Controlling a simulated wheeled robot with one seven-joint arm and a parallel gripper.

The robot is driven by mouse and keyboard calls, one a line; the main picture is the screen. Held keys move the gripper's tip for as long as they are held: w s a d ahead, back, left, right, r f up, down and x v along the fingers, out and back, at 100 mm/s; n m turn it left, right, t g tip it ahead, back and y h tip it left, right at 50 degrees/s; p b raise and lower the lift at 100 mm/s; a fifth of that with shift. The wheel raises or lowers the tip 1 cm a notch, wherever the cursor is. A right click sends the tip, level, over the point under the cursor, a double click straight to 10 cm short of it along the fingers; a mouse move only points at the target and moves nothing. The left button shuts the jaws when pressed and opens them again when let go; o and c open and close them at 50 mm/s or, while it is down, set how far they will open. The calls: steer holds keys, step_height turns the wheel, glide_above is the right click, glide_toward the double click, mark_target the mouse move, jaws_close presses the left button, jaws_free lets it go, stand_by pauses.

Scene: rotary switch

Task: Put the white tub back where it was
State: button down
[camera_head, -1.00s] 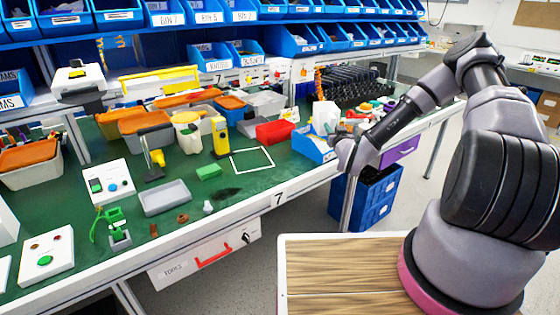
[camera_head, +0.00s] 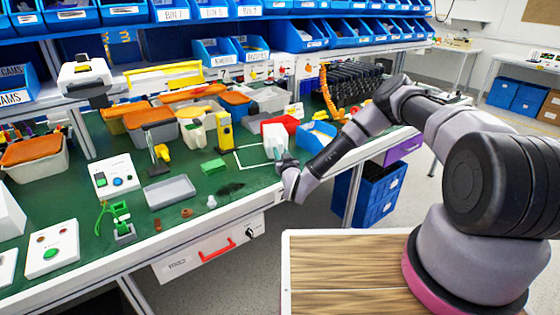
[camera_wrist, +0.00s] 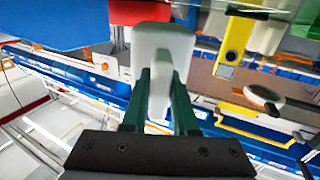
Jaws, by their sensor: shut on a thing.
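The white tub (camera_head: 274,140) is held above the green bench top, at the right side of the white square outline (camera_head: 238,160). My gripper (camera_head: 281,162) is shut on the tub and reaches in from the right. In the wrist view the pale tub (camera_wrist: 163,45) sits between the two dark green fingers of my gripper (camera_wrist: 160,88). The tub hides part of the outline's right side. I cannot tell how high the tub is above the bench.
A red bin (camera_head: 284,121) is behind the tub, and a blue bin (camera_head: 318,136) stands to its right. A grey tray (camera_head: 169,190) lies further left. The outline's inside looks clear.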

steer(key=shift+f, duration=1.8)
steer(key=shift+f, duration=0.2)
steer(key=c, duration=0.7)
jaws_free()
steer(key=shift+r, duration=0.1)
